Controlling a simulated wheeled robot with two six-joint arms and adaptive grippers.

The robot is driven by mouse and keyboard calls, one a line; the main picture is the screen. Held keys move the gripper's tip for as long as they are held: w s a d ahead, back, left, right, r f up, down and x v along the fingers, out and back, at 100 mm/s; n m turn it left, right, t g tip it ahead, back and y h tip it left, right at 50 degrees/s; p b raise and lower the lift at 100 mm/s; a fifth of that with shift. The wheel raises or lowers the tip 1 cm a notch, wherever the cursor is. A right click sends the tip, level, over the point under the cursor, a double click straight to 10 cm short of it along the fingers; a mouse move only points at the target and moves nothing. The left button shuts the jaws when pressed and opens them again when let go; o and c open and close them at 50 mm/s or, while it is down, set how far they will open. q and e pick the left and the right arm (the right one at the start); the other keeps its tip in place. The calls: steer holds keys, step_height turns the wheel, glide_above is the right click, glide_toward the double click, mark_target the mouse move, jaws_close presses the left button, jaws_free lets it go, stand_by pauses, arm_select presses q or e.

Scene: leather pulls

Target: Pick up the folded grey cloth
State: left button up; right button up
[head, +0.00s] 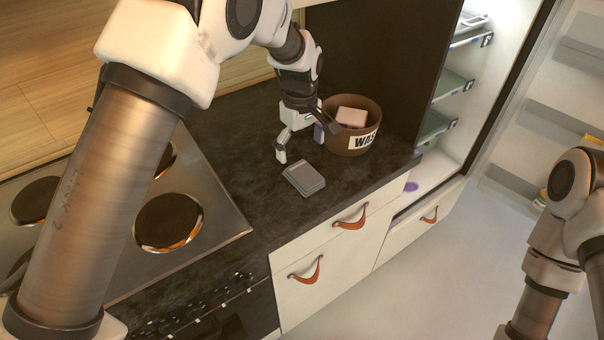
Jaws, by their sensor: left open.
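The folded grey cloth (304,179) lies flat on the dark countertop, near its front edge. My left gripper (299,148) is open and empty above and just behind the cloth, its fingers pointing down. It looks apart from the cloth, though the exact height is hard to tell. My right arm shows at the right edge, but its gripper is out of the picture.
A brown round bin (351,140) with a partly hidden label stands right behind the gripper, with a pinkish block (351,117) inside. A stove (168,220) is at left. An open fridge (455,100) is at right. Drawers with leather pulls (350,216) are below the counter.

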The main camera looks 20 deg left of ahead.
mark_target(304, 172)
arm_select(q)
steer(key=shift+s+d+f, duration=0.25)
steer(key=shift+d+f, duration=0.05)
steer(key=shift+f, duration=0.15)
steer(key=shift+d+f, duration=0.15)
steer(key=shift+f, duration=0.1)
steer(key=f, duration=0.2)
steer(key=f+p, duration=0.1)
steer(key=f, duration=0.1)
steer(key=f+p, duration=0.1)
steer(key=f, duration=0.1)
steer(key=shift+w+a+f, duration=0.2)
steer(key=shift+w+f, duration=0.1)
steer(key=shift+w, duration=0.05)
steer(key=shift+f, duration=0.25)
steer(key=shift+w+f, duration=0.15)
steer(key=c, duration=1.1)
steer(key=shift+c, duration=0.2)
arm_select(e)
steer(key=shift+d+r, duration=0.1)
steer(key=shift+r, duration=0.5)
